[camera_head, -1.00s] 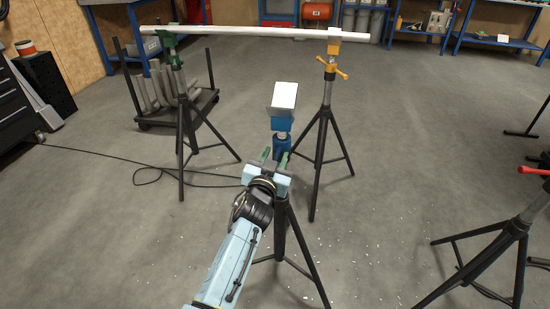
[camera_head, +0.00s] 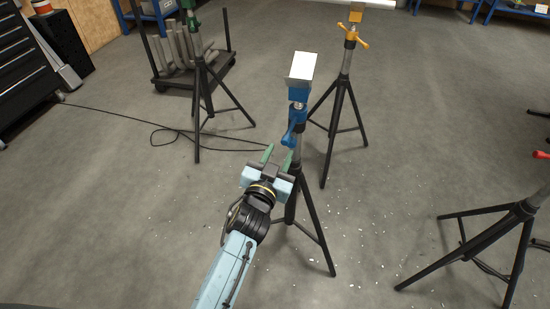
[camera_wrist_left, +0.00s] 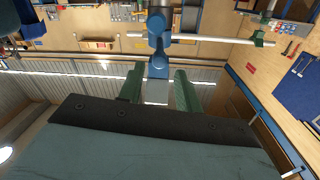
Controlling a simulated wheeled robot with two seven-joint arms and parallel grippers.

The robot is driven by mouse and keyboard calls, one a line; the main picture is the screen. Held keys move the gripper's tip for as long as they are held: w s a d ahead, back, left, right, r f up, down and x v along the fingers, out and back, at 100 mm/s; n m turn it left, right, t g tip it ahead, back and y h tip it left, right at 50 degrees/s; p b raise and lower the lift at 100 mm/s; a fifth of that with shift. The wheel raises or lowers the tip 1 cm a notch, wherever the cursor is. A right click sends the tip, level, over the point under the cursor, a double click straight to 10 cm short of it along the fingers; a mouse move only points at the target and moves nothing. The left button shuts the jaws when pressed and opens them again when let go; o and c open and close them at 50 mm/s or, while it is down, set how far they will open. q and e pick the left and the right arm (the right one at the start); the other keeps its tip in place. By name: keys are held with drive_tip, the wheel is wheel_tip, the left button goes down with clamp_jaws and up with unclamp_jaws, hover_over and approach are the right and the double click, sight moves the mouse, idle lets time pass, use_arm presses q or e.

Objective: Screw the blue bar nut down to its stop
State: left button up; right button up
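The blue bar nut (camera_head: 292,128) is on the post of the blue stand, below its tilted white-topped head (camera_head: 300,70). One blue arm of the nut points down toward my left gripper (camera_head: 278,156). The gripper's two green fingers are apart, just in front of and below the nut, with a gap showing in the head view. In the left wrist view the blue nut (camera_wrist_left: 158,62) appears between and beyond the open fingers (camera_wrist_left: 160,88). I cannot see whether the nut sits at its stop. My right gripper is in neither view.
A stand with a yellow bar nut (camera_head: 351,37) is behind right. A green-topped stand (camera_head: 190,15) is behind left, near a cart of grey pipes (camera_head: 175,50). Another tripod (camera_head: 500,225) stands at right. A black cable (camera_head: 160,128) lies on the floor.

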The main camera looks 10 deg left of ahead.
use_arm(q)
drive_tip(key=shift+s+a, duration=0.1)
drive_tip(key=shift+s, duration=1.1)
